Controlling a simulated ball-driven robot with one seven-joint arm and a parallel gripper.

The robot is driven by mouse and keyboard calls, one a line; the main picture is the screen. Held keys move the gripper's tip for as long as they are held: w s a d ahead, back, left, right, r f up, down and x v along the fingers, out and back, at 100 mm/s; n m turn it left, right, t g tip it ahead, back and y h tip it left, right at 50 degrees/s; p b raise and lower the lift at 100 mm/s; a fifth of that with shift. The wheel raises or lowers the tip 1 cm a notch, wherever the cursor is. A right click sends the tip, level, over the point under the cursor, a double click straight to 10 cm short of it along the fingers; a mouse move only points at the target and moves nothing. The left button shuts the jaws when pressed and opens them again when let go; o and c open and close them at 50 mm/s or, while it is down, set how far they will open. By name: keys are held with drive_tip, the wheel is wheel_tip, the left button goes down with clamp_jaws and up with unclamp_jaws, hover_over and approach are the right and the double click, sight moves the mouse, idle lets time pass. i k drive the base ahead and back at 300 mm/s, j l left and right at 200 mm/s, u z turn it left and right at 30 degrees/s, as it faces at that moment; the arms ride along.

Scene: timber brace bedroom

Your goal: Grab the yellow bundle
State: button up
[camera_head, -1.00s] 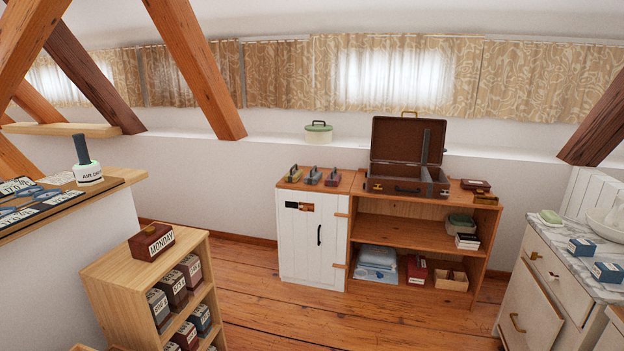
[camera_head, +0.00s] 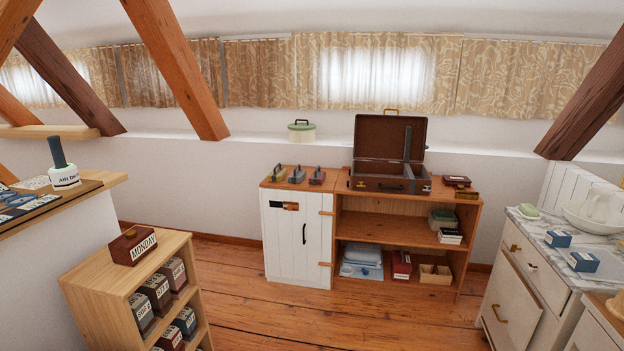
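A small yellow bundle (camera_head: 278,173) lies on the wooden top of the white cabinet (camera_head: 291,240), at the left end of a row of three. A grey-blue bundle (camera_head: 297,175) and a red bundle (camera_head: 317,176) lie to its right, each with a dark, handle-like piece on top. My gripper is not in view, and nothing covers the yellow bundle.
An open brown suitcase (camera_head: 391,184) stands on the wooden shelf unit (camera_head: 404,200) right of the bundles. A small bookcase (camera_head: 98,287) with a MONDAY box (camera_head: 131,245) is at the front left. A marble-topped dresser (camera_head: 520,262) is right. The wooden floor (camera_head: 300,318) between is clear.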

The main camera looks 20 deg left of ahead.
sight(278, 174)
drive_tip(key=u, duration=0.35)
drive_tip(key=i, duration=0.8)
drive_tip(key=i+u, duration=0.15)
drive_tip(key=i, duration=0.7)
drive_tip(key=i+l, duration=0.1)
drive_tip(key=i, duration=0.7)
drive_tip(key=i+l+u, duration=0.1)
drive_tip(key=i, duration=0.75)
drive_tip(key=i+u, duration=0.3)
drive_tip(key=i, duration=0.25)
drive_tip(key=i+u, duration=0.25)
drive_tip(key=i, duration=0.3)
drive_tip(key=i+l+u, duration=0.3)
drive_tip(key=i, duration=0.2)
